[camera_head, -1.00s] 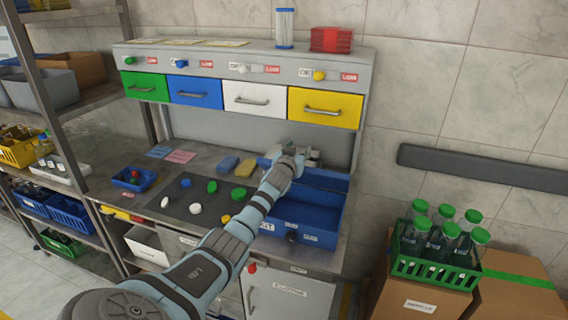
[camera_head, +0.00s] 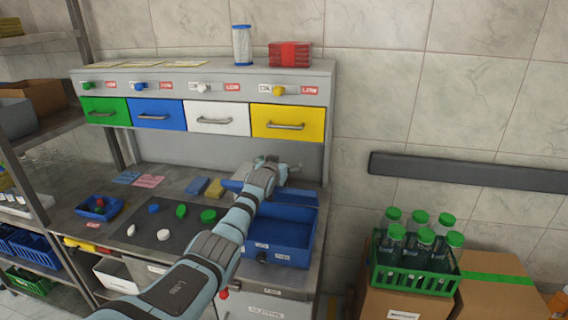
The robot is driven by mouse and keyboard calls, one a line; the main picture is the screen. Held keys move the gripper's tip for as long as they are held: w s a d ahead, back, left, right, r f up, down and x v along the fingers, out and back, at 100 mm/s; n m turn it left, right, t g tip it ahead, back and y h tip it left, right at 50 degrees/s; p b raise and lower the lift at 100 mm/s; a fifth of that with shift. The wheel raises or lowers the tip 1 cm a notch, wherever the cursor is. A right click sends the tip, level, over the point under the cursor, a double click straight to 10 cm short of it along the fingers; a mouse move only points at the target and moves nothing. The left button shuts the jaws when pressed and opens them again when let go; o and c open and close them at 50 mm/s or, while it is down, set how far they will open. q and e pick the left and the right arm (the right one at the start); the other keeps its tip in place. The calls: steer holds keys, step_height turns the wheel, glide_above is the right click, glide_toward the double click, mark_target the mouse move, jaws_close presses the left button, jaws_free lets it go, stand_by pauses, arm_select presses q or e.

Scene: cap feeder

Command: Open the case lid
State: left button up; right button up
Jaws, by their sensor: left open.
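The blue case (camera_head: 277,236) stands at the right end of the grey workbench. Its inside shows as an open blue box with labels on the front. A blue panel (camera_head: 290,196), which looks like its lid, stands at the back edge; I cannot tell its exact angle. My left gripper (camera_head: 283,169) is open above the back of the case, by the panel's upper edge. The arm hides the left part of the case. I cannot tell whether the fingers touch the panel. My right gripper is not in view.
A dark mat (camera_head: 165,229) with green, blue and white caps lies left of the case. Above are green, blue, white and yellow drawers (camera_head: 288,122). A green crate of bottles (camera_head: 415,262) stands on a cardboard box at right. A small blue tray (camera_head: 98,208) sits left.

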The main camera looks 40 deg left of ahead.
arm_select(q)
steer(key=s+r, duration=0.1)
steer(key=s, duration=0.3)
steer(key=s+d+r, duration=0.1)
steer(key=s, duration=0.2)
steer(key=s+d+r, duration=0.1)
steer(key=s, duration=0.3)
steer(key=shift+s+d, duration=0.1)
steer(key=shift+s, duration=0.25)
steer(key=shift+s+d+r, duration=0.1)
steer(key=shift+s+d, duration=0.05)
steer(key=shift+d, duration=0.15)
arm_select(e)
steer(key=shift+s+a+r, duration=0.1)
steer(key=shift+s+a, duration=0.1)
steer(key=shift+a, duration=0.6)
